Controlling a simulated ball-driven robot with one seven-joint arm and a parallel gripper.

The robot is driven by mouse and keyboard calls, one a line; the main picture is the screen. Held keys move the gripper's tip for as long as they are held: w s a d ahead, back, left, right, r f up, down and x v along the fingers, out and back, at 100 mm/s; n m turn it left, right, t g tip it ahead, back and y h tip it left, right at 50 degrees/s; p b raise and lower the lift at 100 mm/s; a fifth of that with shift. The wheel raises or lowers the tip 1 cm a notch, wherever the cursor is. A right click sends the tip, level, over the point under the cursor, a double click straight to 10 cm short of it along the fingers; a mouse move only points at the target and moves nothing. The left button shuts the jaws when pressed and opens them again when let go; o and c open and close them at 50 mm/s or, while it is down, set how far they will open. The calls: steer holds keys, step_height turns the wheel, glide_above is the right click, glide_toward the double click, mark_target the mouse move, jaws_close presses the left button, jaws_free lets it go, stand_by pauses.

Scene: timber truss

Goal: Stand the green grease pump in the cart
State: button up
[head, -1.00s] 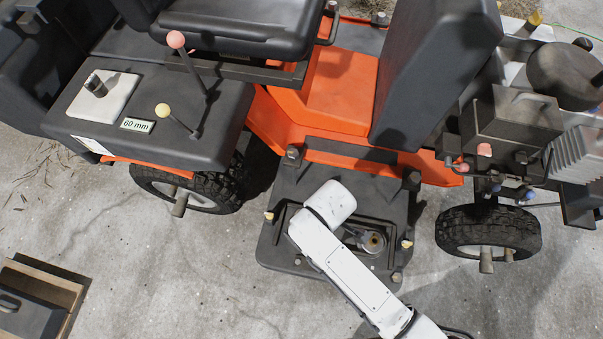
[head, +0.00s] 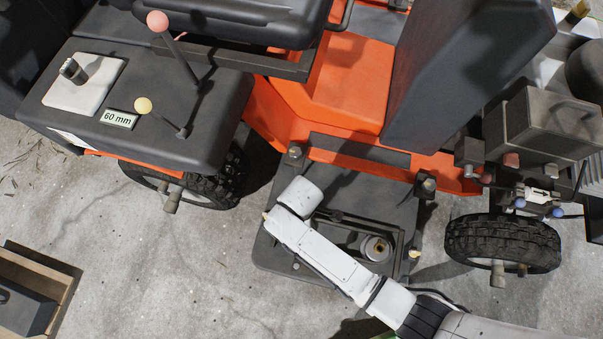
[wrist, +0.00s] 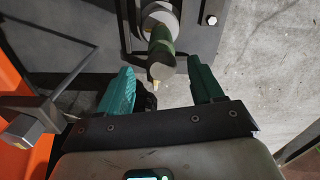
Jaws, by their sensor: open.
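The green grease pump (wrist: 161,40) shows in the wrist view. It has a dark green body, a grey collar and a brass tip that points toward my gripper. A pale round fitting lies behind its far end; I cannot tell whether they touch. My gripper (wrist: 165,88) is open, its two teal fingers on either side of the pump's tip in the picture. The fingers do not visibly touch the pump, and the depth between them is unclear. In the head view my arm hides the gripper, and I cannot make out the pump. I cannot identify the cart in either view.
The dark mower deck (head: 270,255) lies under my arm and carries a round metal fitting (head: 376,248). The orange machine (head: 350,85) rises behind it. A black tyre (head: 503,241) stands to the right. A wooden crate (head: 60,283) is at lower left. Concrete floor between is clear.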

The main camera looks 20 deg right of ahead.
steer(key=shift+f+b, duration=0.5)
steer(key=shift+f, duration=1.25)
steer(key=shift+c, duration=0.2)
steer(key=shift+s, duration=0.1)
jaws_close()
steer(key=c, duration=0.5)
jaws_free()
jaws_close()
steer(key=shift+r+p, duration=0.65)
steer(key=shift+p, duration=0.15)
